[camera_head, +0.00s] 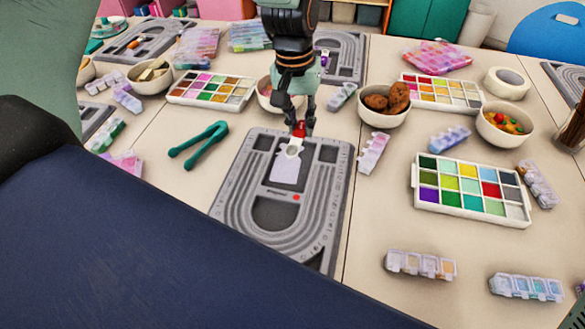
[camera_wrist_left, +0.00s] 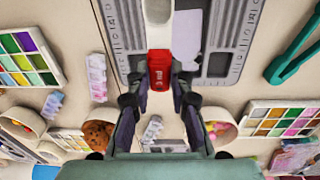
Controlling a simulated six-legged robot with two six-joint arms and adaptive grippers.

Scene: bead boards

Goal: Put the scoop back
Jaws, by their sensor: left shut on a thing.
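My left gripper (camera_head: 299,124) points down over the top end of the grey bead board (camera_head: 238,190). It is shut on the red handle (camera_head: 299,130) of the scoop, whose white part (camera_head: 293,147) reaches down over the board. In the left wrist view the red handle (camera_wrist_left: 160,68) lies between the fingertips of my left gripper (camera_wrist_left: 160,92), and the white part (camera_wrist_left: 157,14) runs to the top edge. A pale lilac shape (camera_head: 285,170) lies on the board under the scoop; contact between them is unclear. My right gripper is not in view.
Green tweezers (camera_head: 199,146) lie left of the board. A bowl of brown pieces (camera_head: 385,116) and a pink bead case (camera_head: 373,152) stand to its right. A bead tray (camera_head: 470,212) sits further right. A bowl (camera_head: 268,101) stands just behind the gripper.

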